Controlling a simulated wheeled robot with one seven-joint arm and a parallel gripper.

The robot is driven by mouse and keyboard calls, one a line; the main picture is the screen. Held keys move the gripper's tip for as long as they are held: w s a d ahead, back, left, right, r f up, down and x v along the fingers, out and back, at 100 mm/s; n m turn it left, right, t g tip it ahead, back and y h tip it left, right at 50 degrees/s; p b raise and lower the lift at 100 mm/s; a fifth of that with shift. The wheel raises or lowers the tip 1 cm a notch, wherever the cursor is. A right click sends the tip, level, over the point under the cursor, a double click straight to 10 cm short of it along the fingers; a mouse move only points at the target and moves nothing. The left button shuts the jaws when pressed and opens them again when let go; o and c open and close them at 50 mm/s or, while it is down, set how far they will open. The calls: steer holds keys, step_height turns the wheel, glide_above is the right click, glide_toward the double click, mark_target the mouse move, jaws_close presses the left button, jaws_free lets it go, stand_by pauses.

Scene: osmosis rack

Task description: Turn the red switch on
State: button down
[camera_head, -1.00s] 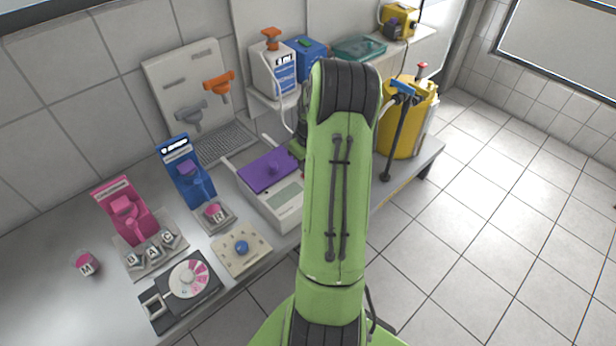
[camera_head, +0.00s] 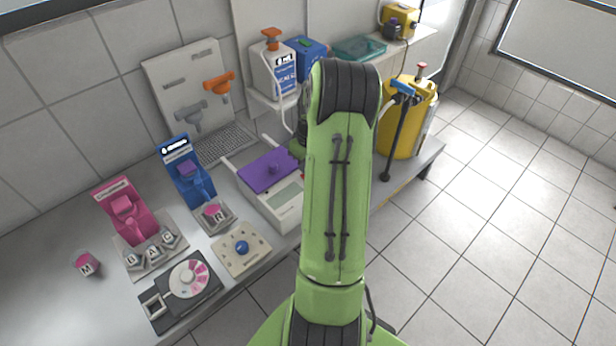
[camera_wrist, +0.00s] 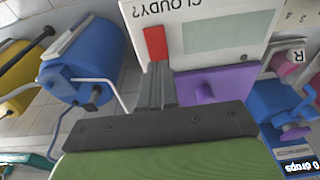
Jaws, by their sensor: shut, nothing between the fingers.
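The red switch (camera_wrist: 154,42) is a small red block on the white face of the device marked "CLOUDY?" (camera_wrist: 203,12), which appears upside down in the wrist view. My gripper (camera_wrist: 157,68) is shut and empty, its dark fingertips just below the switch in the picture. I cannot tell whether the tips touch it. The switch's on or off position is not clear. In the head view, the white device (camera_head: 285,211) with a purple lid (camera_head: 268,171) stands left of my green arm, which hides my gripper and most of the switch area.
Left of the device are a blue dispenser (camera_head: 188,172), a pink dispenser (camera_head: 122,207) and a panel with a blue knob (camera_head: 241,247). A yellow canister (camera_head: 411,125) stands to the right. Open tiled floor (camera_head: 490,220) lies right of the bench.

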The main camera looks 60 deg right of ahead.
steer(key=shift+f+b, duration=0.75)
steer(key=shift+f, duration=0.2)
stand_by(0.5)
step_height(320, 180, up, 7)
steer(key=p, duration=0.5)
steer(key=shift+r, duration=0.15)
stand_by(0.4)
